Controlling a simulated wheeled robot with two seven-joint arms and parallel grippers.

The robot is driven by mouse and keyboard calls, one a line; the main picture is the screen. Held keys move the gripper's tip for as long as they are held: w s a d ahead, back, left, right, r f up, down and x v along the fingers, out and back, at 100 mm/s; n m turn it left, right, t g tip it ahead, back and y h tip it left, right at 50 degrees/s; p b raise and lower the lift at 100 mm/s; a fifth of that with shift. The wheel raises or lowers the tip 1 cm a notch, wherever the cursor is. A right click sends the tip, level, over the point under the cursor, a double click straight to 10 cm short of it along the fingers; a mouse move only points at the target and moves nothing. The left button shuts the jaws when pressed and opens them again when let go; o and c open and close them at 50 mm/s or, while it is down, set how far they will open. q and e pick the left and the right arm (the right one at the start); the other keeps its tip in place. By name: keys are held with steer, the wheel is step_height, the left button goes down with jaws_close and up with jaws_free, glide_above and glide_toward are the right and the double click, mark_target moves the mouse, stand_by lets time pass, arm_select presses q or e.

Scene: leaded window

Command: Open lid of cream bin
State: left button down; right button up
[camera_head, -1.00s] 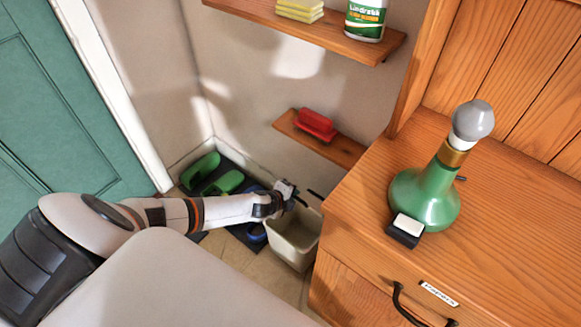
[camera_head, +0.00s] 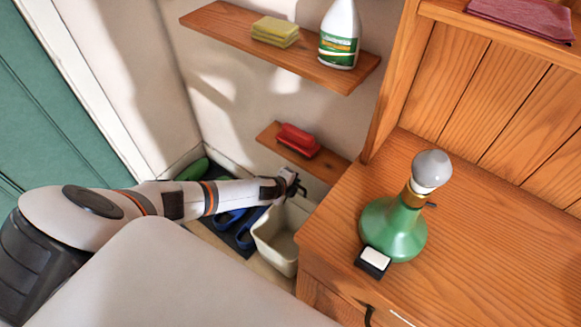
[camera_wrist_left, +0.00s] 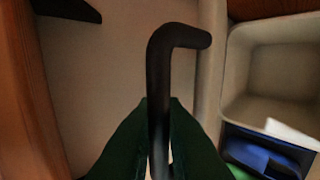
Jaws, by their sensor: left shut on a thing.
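The cream bin (camera_head: 270,246) stands on the floor beside the wooden cabinet, and its open inside shows in the head view. My left gripper (camera_head: 291,182) is at the bin's back rim, below the small shelf. In the left wrist view the gripper (camera_wrist_left: 158,108) is shut on a black bent handle (camera_wrist_left: 160,65). The bin's pale inside (camera_wrist_left: 275,75) shows to the right of the handle. A pale flat surface lies behind the handle; I cannot tell whether it is the lid or the wall. The lid is not clearly visible in the head view. My right gripper is not in view.
The cabinet (camera_head: 470,240) stands close at the bin's right, with a green bottle (camera_head: 393,228) on top. A small shelf (camera_head: 328,168) with a red brush (camera_head: 298,140) is just above the gripper. Blue shoes (camera_head: 240,222) lie left of the bin.

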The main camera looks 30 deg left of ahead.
arm_select(q)
steer(key=shift+w+d+r, duration=0.1)
steer(key=shift+w+r, duration=0.1)
steer(key=shift+w, duration=0.4)
steer(key=c, duration=1.5)
jaws_free()
steer(key=shift+w, duration=0.1)
steer(key=shift+c, duration=0.2)
steer(key=shift+s+r+p, duration=0.25)
steer(key=shift+s+p, duration=0.05)
steer(key=p+v, duration=0.3)
steer(key=v, duration=0.8)
